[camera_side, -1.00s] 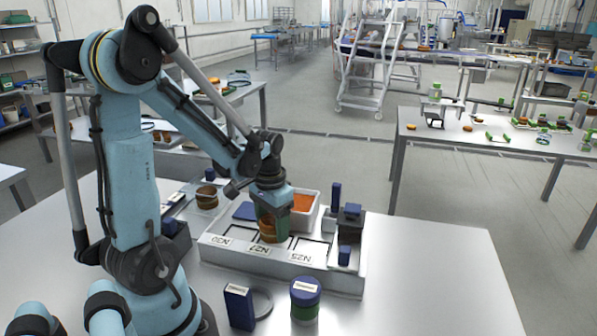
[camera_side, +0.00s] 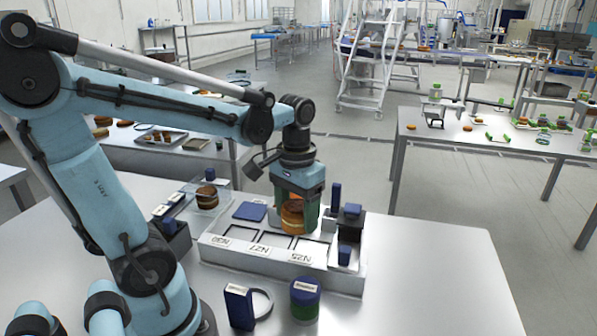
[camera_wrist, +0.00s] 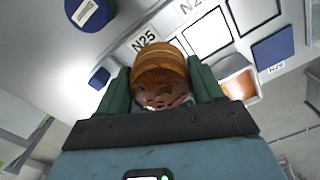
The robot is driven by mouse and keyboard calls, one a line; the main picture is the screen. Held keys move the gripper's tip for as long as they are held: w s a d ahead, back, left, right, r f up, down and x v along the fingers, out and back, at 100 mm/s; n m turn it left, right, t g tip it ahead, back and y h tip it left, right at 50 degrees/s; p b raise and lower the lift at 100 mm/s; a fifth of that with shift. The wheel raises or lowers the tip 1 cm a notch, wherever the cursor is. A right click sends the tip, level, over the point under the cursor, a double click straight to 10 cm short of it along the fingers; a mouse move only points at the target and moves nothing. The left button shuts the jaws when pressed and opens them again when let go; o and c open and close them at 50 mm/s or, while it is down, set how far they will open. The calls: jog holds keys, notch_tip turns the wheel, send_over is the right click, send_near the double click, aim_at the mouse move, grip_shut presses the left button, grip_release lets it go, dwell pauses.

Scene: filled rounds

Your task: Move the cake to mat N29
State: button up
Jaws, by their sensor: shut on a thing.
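The cake (camera_side: 292,218), a brown layered round, is held between the green fingers of my gripper (camera_side: 297,205). In the wrist view the cake (camera_wrist: 160,72) sits between both fingers of my gripper (camera_wrist: 160,88). It appears held above the tray (camera_side: 262,262), toward the rear of mat N25 (camera_side: 309,250). Mat N27 (camera_side: 272,243) is in the middle and looks empty. The leftmost front mat (camera_side: 235,233) also looks empty; its label is too small to read surely. I cannot tell for certain which mat is N29.
A blue square (camera_side: 250,211) lies behind the front mats. Blue blocks (camera_side: 350,213) stand at the tray's right end. A blue box (camera_side: 239,307) and a green jar with a blue lid (camera_side: 305,298) stand in front. Another round (camera_side: 207,194) sits left. The table's right side is clear.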

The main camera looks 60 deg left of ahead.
jog(key=w+a+n, duration=0.3)
jog(key=a+n, duration=0.1)
jog(key=a, duration=1)
send_over(251, 210)
jog(key=f, duration=0.4)
jog(key=d+f, duration=0.1)
jog(key=f, duration=0.1)
jog(key=shift+w+f, duration=0.1)
jog(key=shift+f, duration=0.2)
jog(key=shift+a+f, duration=0.4)
jog(key=shift+f, duration=1.85)
jog(key=shift+f, duration=0.1)
jog(key=o, duration=0.7)
